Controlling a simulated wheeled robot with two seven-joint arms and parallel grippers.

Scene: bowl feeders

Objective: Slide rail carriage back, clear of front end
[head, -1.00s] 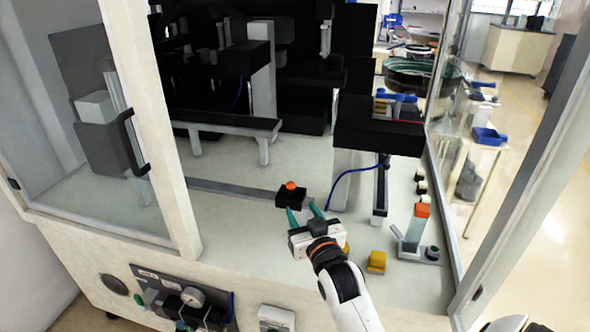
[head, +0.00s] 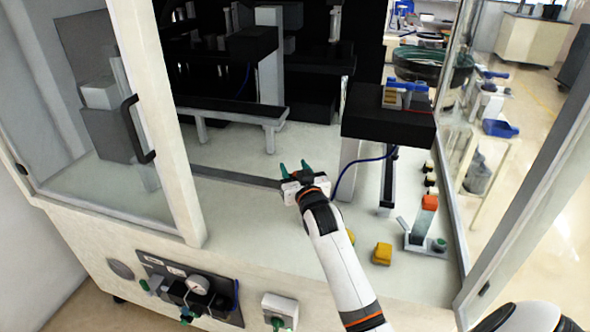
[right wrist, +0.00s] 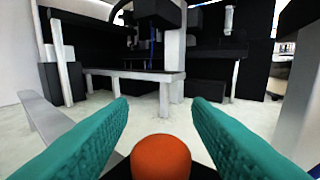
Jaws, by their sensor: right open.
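The carriage's orange knob (right wrist: 160,158) shows at the bottom of the right wrist view, between my right gripper's two green fingers. A little of the black carriage block (right wrist: 202,172) shows beside the knob. The grey rail (head: 235,176) runs left from there along the pale bench; it also shows at the left in the wrist view (right wrist: 60,122). My right gripper (head: 296,166) is open, with gaps between the knob and both fingers. In the head view the gripper and wrist hide the knob. I cannot tell if a finger touches the carriage. My left gripper is out of view.
A black box on a white post (head: 388,116) stands right of my gripper with a blue hose. A yellow block (head: 382,254) and an orange-topped unit (head: 429,204) are at front right. A dark raised track (head: 230,110) is behind. A cabinet frame post (head: 165,130) stands left.

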